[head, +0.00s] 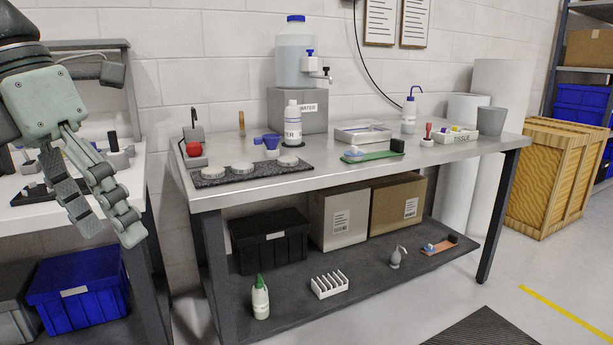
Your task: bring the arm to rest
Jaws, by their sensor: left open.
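My left gripper (98,205) is in the upper left of the head view, with its arm coming in from the left edge. Its fingers point down and to the right, spread apart and empty. It hangs in front of the white side bench (40,215) and left of the steel-topped workbench (350,175), touching nothing that I can see. My right gripper does not show.
The workbench holds a dark mat (255,177) with several round discs, a water container (295,58) on a grey box, bottles and trays. Its lower shelf (345,300) holds boxes and small items. A blue crate (85,290) sits below my gripper. A wooden crate (550,175) stands right.

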